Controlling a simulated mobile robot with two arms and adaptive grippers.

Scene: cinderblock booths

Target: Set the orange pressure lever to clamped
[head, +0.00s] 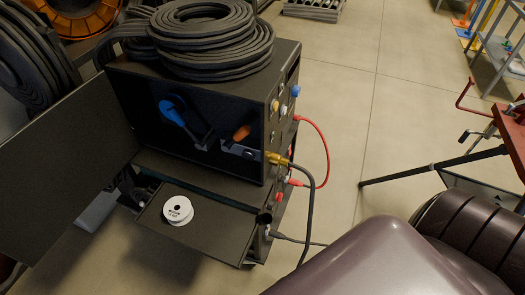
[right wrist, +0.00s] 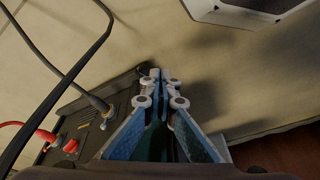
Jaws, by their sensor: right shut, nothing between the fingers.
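The orange pressure lever (head: 243,131) sits in the open side compartment of a dark machine (head: 215,172), in the head view. It is small and tilted in the picture; I cannot read its setting. A blue-handled lever (head: 173,111) is to its left in the same compartment. My right gripper (right wrist: 160,75) shows only in the right wrist view, shut and empty. It is apart from the lever, which that view does not show; the machine's edge with its cable connectors lies to the left of the fingers. My left gripper is in neither view.
A coiled hose (head: 212,38) lies on top of the machine. A hinged dark panel (head: 65,165) stands open at left, and a lower flap (head: 205,232) holds a white spool (head: 178,209). Red (head: 325,150) and black cables loop from the right side.

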